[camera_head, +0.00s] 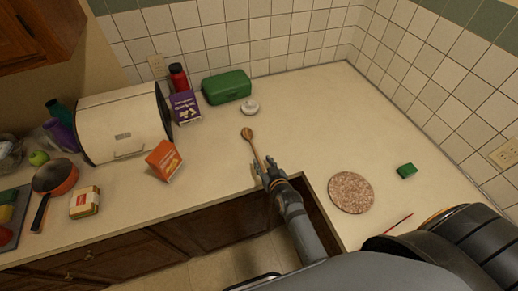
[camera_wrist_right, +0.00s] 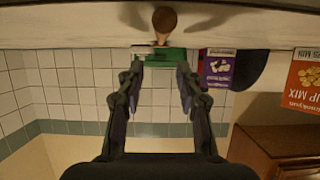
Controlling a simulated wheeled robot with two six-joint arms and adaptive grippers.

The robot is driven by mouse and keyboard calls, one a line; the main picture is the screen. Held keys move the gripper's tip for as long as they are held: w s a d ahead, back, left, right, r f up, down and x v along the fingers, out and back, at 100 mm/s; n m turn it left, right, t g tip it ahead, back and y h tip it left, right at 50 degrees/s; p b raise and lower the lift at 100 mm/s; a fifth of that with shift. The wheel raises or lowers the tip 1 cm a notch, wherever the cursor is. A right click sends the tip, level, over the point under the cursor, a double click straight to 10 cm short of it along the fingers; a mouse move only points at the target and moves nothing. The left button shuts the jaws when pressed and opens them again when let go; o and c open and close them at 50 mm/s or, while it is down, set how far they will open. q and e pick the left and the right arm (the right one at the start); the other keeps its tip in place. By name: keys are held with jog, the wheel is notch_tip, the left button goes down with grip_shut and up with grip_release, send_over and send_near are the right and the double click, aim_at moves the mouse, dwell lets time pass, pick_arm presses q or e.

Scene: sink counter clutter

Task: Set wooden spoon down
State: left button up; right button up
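The wooden spoon (camera_head: 253,143) is light brown, with its bowl pointing away from me toward the back of the counter. Its handle runs toward my right gripper (camera_head: 268,170) at the counter's front edge. In the right wrist view the spoon (camera_wrist_right: 164,20) shows at the top centre, beyond the fingertips. The fingers of my right gripper (camera_wrist_right: 160,68) are spread wide apart there, with nothing clamped between them. The spoon seems to rest on the counter; I cannot tell whether the handle end touches a finger. My left gripper is not in view.
The beige counter (camera_head: 310,120) is clear around the spoon. A white knob-like item (camera_head: 250,107) and a green box (camera_head: 227,87) stand behind it. An orange box (camera_head: 163,160) is to the left, a round speckled board (camera_head: 351,192) to the right.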

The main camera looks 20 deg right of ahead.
jog(key=p+v, duration=0.1)
jog(key=v, duration=0.3)
jog(key=shift+s+r, duration=0.1)
jog(key=shift+s, duration=0.2)
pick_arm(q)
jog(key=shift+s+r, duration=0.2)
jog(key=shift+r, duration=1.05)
